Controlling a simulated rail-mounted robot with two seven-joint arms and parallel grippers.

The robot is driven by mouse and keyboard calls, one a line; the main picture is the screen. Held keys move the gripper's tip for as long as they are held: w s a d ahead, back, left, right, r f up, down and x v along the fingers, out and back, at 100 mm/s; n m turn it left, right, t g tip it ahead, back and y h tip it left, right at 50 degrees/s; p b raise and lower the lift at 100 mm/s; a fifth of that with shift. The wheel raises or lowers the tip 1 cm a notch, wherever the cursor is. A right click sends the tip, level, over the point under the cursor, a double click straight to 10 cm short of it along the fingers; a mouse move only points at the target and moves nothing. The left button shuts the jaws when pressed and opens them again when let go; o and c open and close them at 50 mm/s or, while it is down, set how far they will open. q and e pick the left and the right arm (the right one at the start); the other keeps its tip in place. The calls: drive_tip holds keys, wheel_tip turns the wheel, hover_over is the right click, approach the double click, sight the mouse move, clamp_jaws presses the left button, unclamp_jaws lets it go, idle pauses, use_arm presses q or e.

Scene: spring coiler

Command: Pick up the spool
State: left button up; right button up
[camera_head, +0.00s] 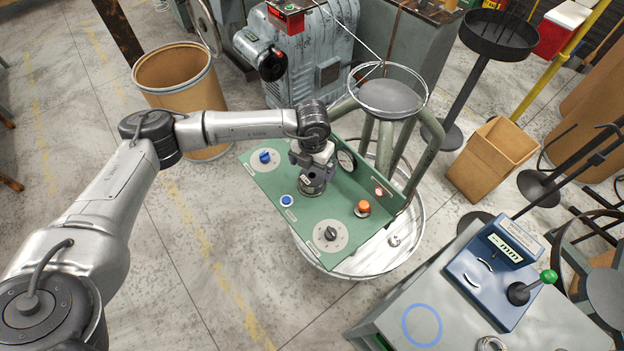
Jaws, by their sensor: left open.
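I cannot make out a spool for certain in the head view. A grey round plate with a thin wire ring (386,96) around it stands on thick pipe legs behind the green control panel. My left gripper (312,186) is over the middle of the green panel (285,222), among its knobs and buttons. It is open. Its fingertips are mostly hidden beneath the wrist, and I see nothing held. A small metal ring-shaped item (490,344) is cut off at the bottom edge, on the grey table. My right gripper is out of view.
The panel has blue, orange and black knobs and sits over a round metal base (408,236). A cardboard drum (172,72), cardboard box (490,160) and black stand (498,36) stand around.

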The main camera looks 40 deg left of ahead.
sight(312, 177)
use_arm(q)
drive_tip(key=shift+f, duration=3.1)
drive_tip(key=shift+c, duration=0.3)
drive_tip(key=c, duration=1.2)
